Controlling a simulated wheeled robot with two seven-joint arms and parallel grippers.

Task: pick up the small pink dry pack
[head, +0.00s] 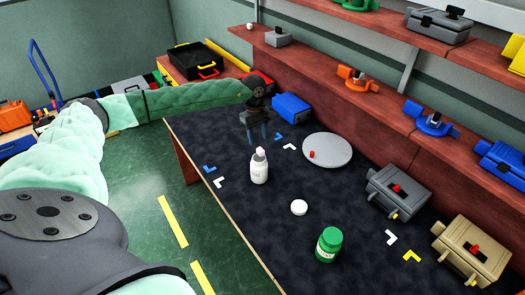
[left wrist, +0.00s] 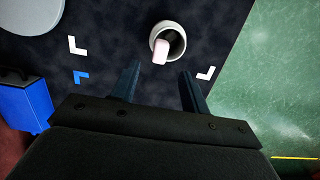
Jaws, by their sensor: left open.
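The small pink dry pack (head: 260,152) is pale pink and sticks up out of the mouth of an open white bottle (head: 259,171) on the dark table mat. In the left wrist view the pack (left wrist: 160,51) leans in the round mouth of the bottle (left wrist: 179,40); its lower part is hidden inside. My left gripper (head: 261,138) is open and empty, behind the bottle in the head view. In the left wrist view its fingertips (left wrist: 160,74) are apart, and the pack shows beyond the gap, not between them. My right gripper is not in view.
A white cap (head: 299,207) and a green bottle (head: 328,245) stand nearer on the mat. A grey disc (head: 335,148) with a small red item (head: 312,154) lies right of my gripper. Grey (head: 398,190) and tan (head: 470,247) cases line the right. A blue case (head: 291,108) stands behind.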

